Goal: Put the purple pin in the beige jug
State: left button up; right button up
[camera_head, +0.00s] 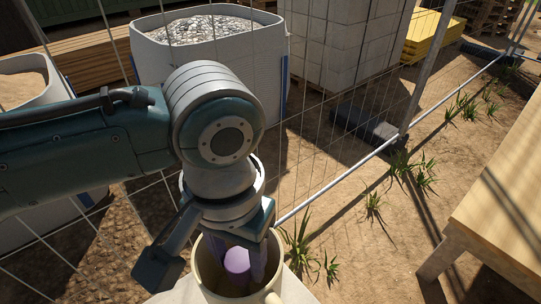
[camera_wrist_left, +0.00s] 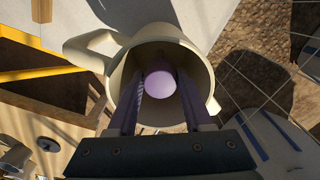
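The beige jug (camera_head: 209,276) stands upright at the bottom of the head view, its mouth facing up. Its rim, spout and handle also show in the left wrist view (camera_wrist_left: 203,62). The purple pin (camera_head: 237,262) is inside the jug's mouth, and its rounded end shows in the left wrist view (camera_wrist_left: 158,86). My left gripper (camera_head: 240,266) points down into the jug with its fingers on either side of the pin. The fingers look open, with narrow dark gaps beside the pin. The pin's lower end is hidden. My right gripper is in neither view.
A wire fence (camera_head: 338,178) runs behind the jug. A large bag of gravel (camera_head: 215,60) and stacked pale blocks (camera_head: 335,45) stand beyond it. A wooden table (camera_head: 500,205) is at the right. Sandy ground with grass tufts lies between.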

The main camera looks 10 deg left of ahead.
pick_arm(q)
jog(key=shift+o, duration=0.4)
jog(key=shift+r, duration=0.5)
notch_tip(320, 180, up, 11)
jog(key=p, duration=0.3)
jog(key=s+d+f+m+t+h, duration=0.1)
jog(key=s+d+f+t+h, duration=0.15)
jog(key=s, duration=0.35)
jog(key=s+a+t+y, duration=0.1)
jog(key=s+a, duration=0.5)
jog(key=a, duration=0.6)
jog(key=shift+f+n+y, duration=0.3)
jog(key=shift+n+y, duration=0.1)
jog(key=shift+y, duration=0.25)
jog(key=shift+s, duration=0.15)
